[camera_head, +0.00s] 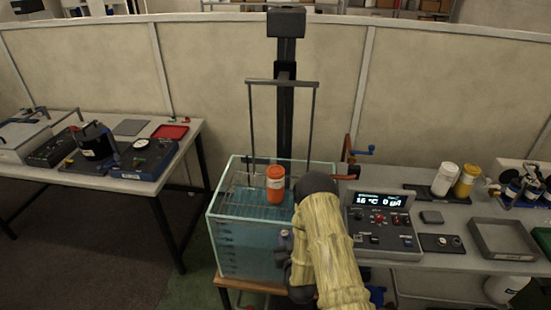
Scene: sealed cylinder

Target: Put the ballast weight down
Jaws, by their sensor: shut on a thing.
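My arm in a pale yellow sleeve rises from the bottom edge, right of centre, and bends in front of the water tank (232,256). I cannot make out my gripper's fingers; the arm hides that end. No ballast weight can be made out with certainty. The rack hangs by a grey frame (252,120) from a dark column (287,110).
A control panel (382,222) reading 16 °C stands right of the tank. Beyond it are a white bottle (444,179), a yellow bottle (466,181) and a grey tray (503,238). A left table (190,136) holds instruments and a red tray (170,131). Floor shows between table and tank.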

